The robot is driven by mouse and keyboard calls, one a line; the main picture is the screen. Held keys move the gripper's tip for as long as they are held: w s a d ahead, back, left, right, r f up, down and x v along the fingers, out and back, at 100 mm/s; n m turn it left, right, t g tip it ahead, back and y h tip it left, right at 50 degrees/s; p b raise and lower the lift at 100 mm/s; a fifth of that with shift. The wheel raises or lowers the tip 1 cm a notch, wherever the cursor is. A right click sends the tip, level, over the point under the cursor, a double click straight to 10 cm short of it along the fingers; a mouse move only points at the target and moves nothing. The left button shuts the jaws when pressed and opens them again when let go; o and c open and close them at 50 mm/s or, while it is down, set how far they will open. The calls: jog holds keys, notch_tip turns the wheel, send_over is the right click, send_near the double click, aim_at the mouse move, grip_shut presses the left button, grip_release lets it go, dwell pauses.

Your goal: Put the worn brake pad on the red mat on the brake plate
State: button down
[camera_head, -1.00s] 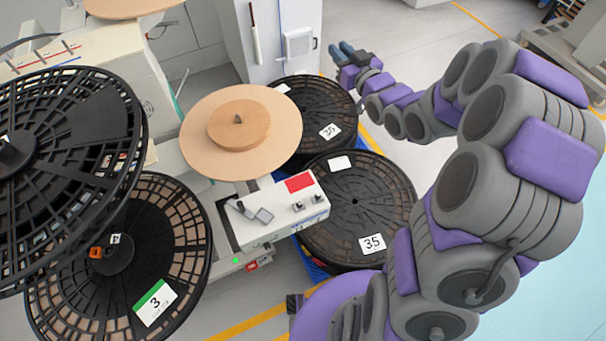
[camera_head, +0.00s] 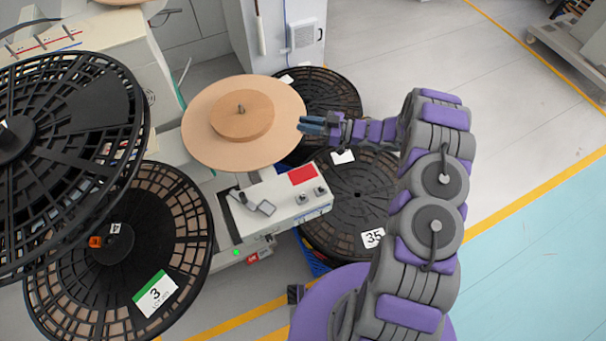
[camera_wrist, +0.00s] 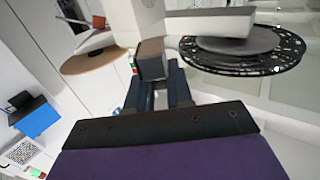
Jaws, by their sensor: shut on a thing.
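My gripper (camera_head: 312,125) is over the right edge of the tan disc in the head view, above and behind the red mat. In the wrist view its blue fingers (camera_wrist: 160,88) are shut on a small brown and dark grey block, taken as the worn brake pad (camera_wrist: 152,58). The pad cannot be made out in the head view. The red mat (camera_head: 303,175) lies bare on the white machine box (camera_head: 285,206). A small grey metal plate (camera_head: 265,208), possibly the brake plate, is at the box's left end by a lever.
The tan disc with a raised hub (camera_head: 205,140) stands close to my gripper. Large black reels (camera_head: 175,215) fill the left. Stacked black reels (camera_head: 345,215) lie right of the box. A white cabinet (camera_head: 270,50) stands behind. Open floor lies to the right.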

aim_at(303, 175)
jog(key=s+f+n+g+b, duration=0.1)
jog(key=s+f, duration=0.1)
jog(key=f, duration=0.3)
jog(key=s+a+f+n+g, duration=0.1)
jog(key=f+g, duration=0.1)
jog(key=f, duration=0.4)
jog(key=s+f+g+b, duration=0.1)
jog(key=s+f, duration=0.1)
jog(key=f, duration=0.4)
jog(key=shift+s+a+n+y+b, duration=0.3)
jog(key=shift+s+a+n+b, duration=0.05)
jog(key=shift+n, duration=0.05)
jog(key=shift+f, duration=0.15)
jog(key=c, duration=1)
grip_release()
